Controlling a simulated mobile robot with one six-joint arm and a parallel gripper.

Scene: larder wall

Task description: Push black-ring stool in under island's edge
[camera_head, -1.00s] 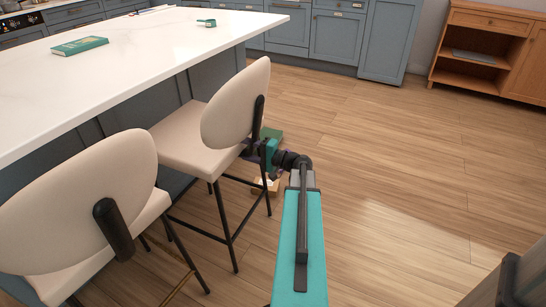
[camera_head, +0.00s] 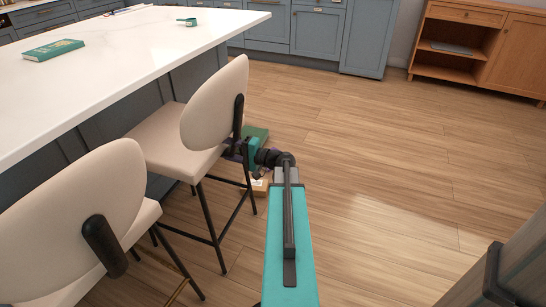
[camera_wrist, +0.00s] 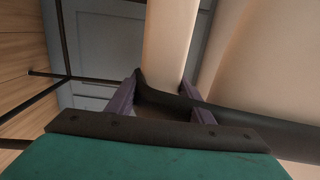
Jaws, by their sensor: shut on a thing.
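The black-ring stool (camera_head: 155,143) is the farther of two cream stools, with black legs and a dark foot ring. It stands upright at the island (camera_head: 110,62), the front of its seat close to the overhang; the near stool hides part of this. My gripper (camera_head: 236,150) is at the back of this stool, low behind the backrest (camera_head: 213,105). In the wrist view my purple fingers (camera_wrist: 160,105) lie either side of a black bracket (camera_wrist: 165,98) and a cream part of the stool. They are shut on the stool; the exact contact is partly hidden.
A second cream stool (camera_head: 70,220) with a brass-coloured ring stands nearer, left of my arm. Open wooden floor (camera_head: 390,150) lies to the right.

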